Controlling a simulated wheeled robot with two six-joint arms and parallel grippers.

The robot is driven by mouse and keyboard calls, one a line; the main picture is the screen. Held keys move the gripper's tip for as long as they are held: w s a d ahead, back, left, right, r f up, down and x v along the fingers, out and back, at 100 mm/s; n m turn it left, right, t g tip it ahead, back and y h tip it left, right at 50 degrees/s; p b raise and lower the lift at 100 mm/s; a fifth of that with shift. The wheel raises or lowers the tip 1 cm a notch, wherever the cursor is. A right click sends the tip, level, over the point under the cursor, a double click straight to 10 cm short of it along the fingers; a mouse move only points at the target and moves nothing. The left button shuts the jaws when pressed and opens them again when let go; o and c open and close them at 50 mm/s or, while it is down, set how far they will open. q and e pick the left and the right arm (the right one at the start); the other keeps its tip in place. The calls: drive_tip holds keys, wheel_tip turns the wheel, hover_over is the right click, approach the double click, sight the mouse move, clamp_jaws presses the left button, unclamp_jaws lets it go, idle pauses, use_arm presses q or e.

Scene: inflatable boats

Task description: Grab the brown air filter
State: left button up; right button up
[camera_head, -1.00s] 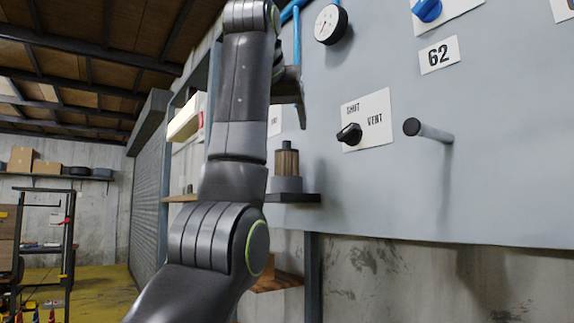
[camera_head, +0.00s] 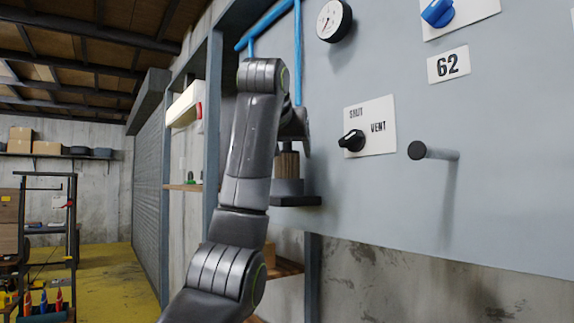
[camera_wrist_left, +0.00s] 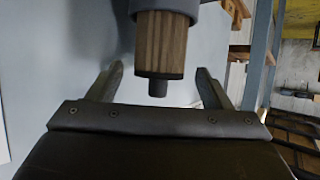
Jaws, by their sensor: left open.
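The brown air filter (camera_head: 287,165) stands upright in a grey round holder (camera_head: 289,187) on a small dark shelf by the grey panel. Its top is hidden behind my left gripper in the head view. My left gripper (camera_head: 294,142) is open, just above the filter. In the left wrist view the brown ribbed filter (camera_wrist_left: 161,45) appears upside down, with its dark end cap and knob pointing at the palm. The two fingers of the left gripper (camera_wrist_left: 161,84) lie on either side of the knob, apart from it. My right gripper is not in view.
The grey panel (camera_head: 420,205) rises close on the right, with a black vent knob (camera_head: 352,140), a protruding peg (camera_head: 432,151) and a gauge (camera_head: 334,20). Blue pipes (camera_head: 298,50) run above the filter. A grey post (camera_head: 213,110) stands left of my arm.

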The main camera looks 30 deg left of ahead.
use_arm(q)
drive_tip(key=shift+w, duration=0.1)
drive_tip(key=c, duration=1.1)
drive_tip(key=shift+r, duration=0.1)
